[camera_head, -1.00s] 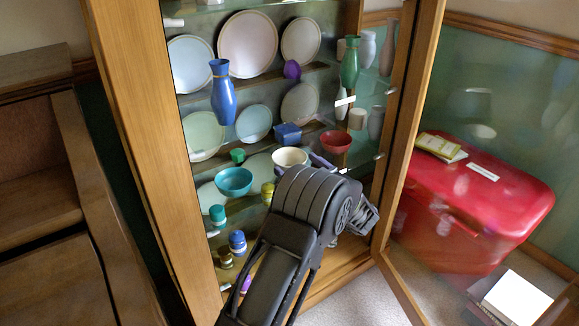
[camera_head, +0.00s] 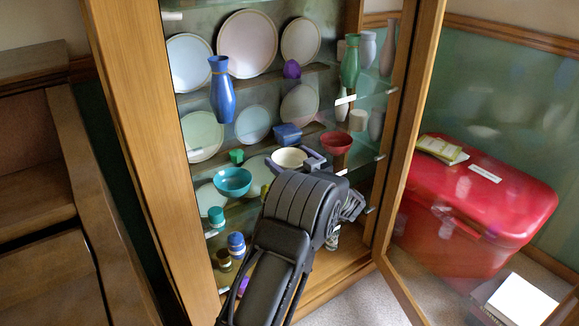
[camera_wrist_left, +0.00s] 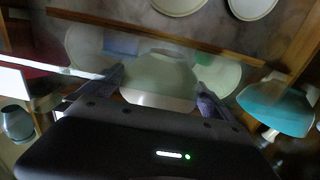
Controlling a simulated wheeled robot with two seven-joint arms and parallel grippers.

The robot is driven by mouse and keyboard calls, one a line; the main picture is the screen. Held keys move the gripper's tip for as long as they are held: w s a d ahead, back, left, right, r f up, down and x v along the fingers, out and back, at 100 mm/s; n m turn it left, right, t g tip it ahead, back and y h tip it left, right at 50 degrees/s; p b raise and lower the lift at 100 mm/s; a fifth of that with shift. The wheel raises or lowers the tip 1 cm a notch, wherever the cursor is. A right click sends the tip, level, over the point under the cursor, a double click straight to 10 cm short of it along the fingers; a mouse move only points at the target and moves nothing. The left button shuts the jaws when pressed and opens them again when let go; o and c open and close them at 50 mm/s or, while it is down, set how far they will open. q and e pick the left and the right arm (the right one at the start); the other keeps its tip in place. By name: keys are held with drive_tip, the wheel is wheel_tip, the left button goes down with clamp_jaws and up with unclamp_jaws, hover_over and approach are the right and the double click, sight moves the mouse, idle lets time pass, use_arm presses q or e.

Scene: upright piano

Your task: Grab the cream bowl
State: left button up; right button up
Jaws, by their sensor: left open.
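The cream bowl (camera_head: 289,157) stands on a shelf inside the open wooden cabinet, between a teal bowl (camera_head: 233,182) and a red bowl (camera_head: 336,143). My left gripper (camera_head: 293,160) reaches in from the front, open, with one finger at each side of the cream bowl. In the left wrist view the pale bowl (camera_wrist_left: 160,78) lies between the two fingers (camera_wrist_left: 160,92). Its lower part is hidden behind the gripper body. I cannot tell whether the fingers touch it. My right gripper is not in view.
A blue vase (camera_head: 222,92) and green vase (camera_head: 350,62) stand on shelves nearby. The open glass door (camera_head: 408,130) is at right, with a red chest (camera_head: 475,205) seen through it. Small jars (camera_head: 236,243) stand lower.

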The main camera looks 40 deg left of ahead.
use_arm(q)
drive_tip(key=c, duration=1.2)
